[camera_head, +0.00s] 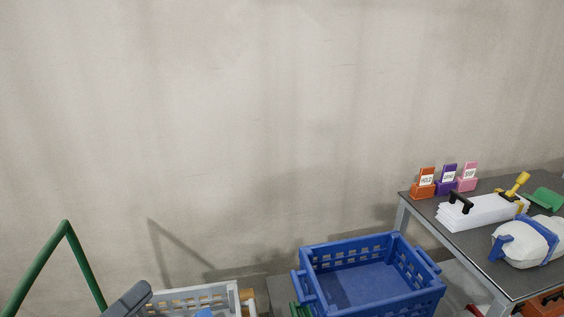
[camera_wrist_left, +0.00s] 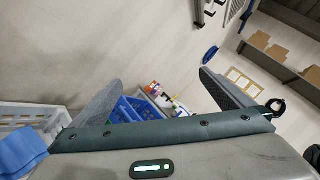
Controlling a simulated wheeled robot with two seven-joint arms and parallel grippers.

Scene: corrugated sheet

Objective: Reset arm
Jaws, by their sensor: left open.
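The grey tip of my left gripper (camera_head: 128,299) shows at the bottom left of the head view, in front of a white crate. In the left wrist view, my left gripper (camera_wrist_left: 160,77) has its two grey fingers spread wide with nothing between them. It is open and empty. The rest of the left arm is out of the head view. My right gripper is in neither view.
A blue crate (camera_head: 317,265) stands below. A white crate (camera_head: 233,296) holds something blue. The table (camera_head: 455,239) at right carries colored card holders (camera_head: 447,186), white sheets (camera_head: 468,215) and a strapped white bag (camera_head: 520,245). A green frame (camera_head: 40,268) stands left.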

